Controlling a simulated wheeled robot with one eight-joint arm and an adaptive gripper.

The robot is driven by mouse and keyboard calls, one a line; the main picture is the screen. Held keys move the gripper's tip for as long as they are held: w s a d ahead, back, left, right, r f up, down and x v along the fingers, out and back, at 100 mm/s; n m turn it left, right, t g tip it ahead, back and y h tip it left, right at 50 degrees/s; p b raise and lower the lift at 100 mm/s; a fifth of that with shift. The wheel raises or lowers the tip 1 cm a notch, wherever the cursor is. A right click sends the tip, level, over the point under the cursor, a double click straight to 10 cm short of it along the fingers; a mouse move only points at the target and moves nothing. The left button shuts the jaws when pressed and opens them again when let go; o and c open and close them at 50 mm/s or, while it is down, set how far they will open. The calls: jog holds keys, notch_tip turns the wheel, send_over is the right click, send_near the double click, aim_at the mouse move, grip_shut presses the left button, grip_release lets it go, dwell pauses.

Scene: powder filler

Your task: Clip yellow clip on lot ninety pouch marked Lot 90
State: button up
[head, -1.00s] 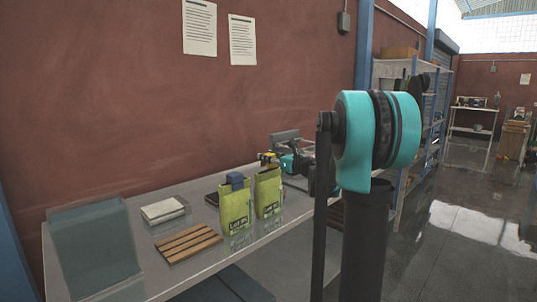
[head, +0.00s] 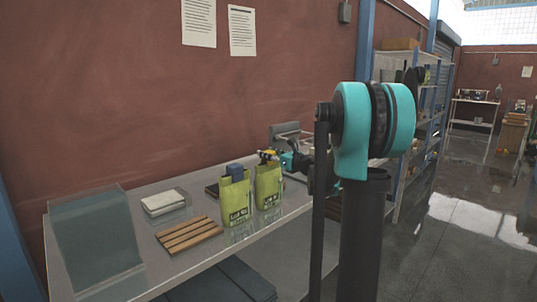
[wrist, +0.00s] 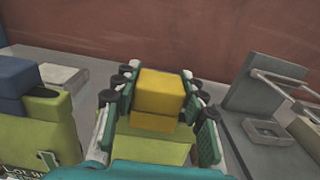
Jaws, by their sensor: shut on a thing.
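The yellow clip (wrist: 158,92) is between the two fingers of my gripper (wrist: 158,100), which is shut on it. In the wrist view it sits at the top edge of a yellow-green pouch (wrist: 150,148); whether it grips that edge cannot be told. In the head view the yellow clip (head: 267,155) and my gripper (head: 272,157) are at the top of the right-hand pouch (head: 268,186). A similar pouch (head: 235,203) stands to its left with a blue clip (head: 234,170) on top. Both pouches carry dark "Lot" labels whose numbers are too small to read surely.
A slatted wooden board (head: 189,235), a white box-like item (head: 163,202) and a translucent grey-green box (head: 95,240) are on the table (head: 200,268) to the left. A grey fixture (wrist: 265,105) stands close to the right of my gripper.

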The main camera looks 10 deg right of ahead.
jog(key=shift+f, duration=0.8)
dwell(0.5)
jog(key=o, duration=1.1)
jog(key=v, duration=1.2)
jog(key=s+a+f+n+g+h, duration=0.25)
jog(key=s+a+f+n, duration=0.25)
jog(key=s+f+n, duration=0.25)
jog(key=s+a+f+n+g+h, duration=0.1)
jog(key=s+a+f+n+g, duration=0.35)
jog(key=s+f+n, duration=0.35)
jog(key=s+d+f+n+g+h, duration=0.1)
jog(key=s+d+f+n+h, duration=0.1)
jog(key=s+f+n, duration=0.2)
jog(key=s+d+f+n+g+h, duration=0.1)
jog(key=s+d+f+n+h, duration=0.1)
jog(key=s+f+n, duration=0.3)
jog(key=s+d+f+n+g+h, duration=0.1)
jog(key=s+d+f+n+h, duration=0.1)
jog(key=s, duration=0.5)
jog(key=shift+s+d+f+n+h, duration=0.1)
jog(key=shift+f+n+h, duration=0.2)
jog(key=shift+f+n, duration=0.35)
jog(key=shift+s+d+f+n+h, duration=0.1)
jog(key=shift+f+n+h, duration=0.15)
jog(key=shift+f+n, duration=0.4)
